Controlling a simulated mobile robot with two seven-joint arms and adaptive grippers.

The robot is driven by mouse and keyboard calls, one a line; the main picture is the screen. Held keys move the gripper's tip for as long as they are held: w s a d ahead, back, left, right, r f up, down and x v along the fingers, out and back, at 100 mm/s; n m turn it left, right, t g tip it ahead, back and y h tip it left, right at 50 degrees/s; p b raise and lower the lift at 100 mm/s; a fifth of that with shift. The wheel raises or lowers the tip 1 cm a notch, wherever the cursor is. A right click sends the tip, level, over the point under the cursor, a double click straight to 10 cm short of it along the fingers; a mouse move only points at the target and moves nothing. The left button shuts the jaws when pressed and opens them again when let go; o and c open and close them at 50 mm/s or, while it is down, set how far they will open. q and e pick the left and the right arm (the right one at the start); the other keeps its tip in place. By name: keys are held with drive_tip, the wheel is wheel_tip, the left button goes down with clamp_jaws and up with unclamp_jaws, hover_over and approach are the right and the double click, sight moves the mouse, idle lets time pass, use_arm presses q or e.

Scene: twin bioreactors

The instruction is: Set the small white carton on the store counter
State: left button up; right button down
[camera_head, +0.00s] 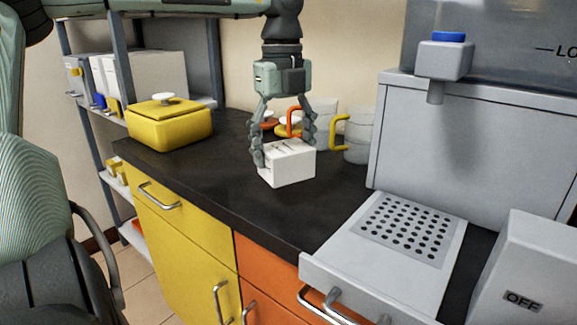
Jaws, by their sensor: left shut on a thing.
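The small white carton (288,165) is between the fingers of my left gripper (285,148), which is shut on it from both sides. The gripper points straight down. The carton is over the black store counter (205,180), near its middle. I cannot tell whether its underside touches the counter or hangs just above it. My right gripper is not in view.
A yellow lidded pot (170,127) stands to the left on the counter. White mugs (360,138) with coloured handles stand behind the carton. A grey dispenser (470,150) with a perforated tray (405,228) fills the right. Counter left of the carton is clear.

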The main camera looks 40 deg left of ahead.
sight(288, 169)
use_arm(q)
drive_tip(key=shift+w+f, duration=0.35)
drive_tip(key=shift+w, duration=0.15)
wheel_tip(288, 169, down, 4)
drive_tip(key=shift+r, duration=0.1)
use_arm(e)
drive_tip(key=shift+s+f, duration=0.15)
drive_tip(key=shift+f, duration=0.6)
use_arm(q)
drive_tip(key=o, duration=0.8)
drive_tip(key=shift+o, duration=1.9)
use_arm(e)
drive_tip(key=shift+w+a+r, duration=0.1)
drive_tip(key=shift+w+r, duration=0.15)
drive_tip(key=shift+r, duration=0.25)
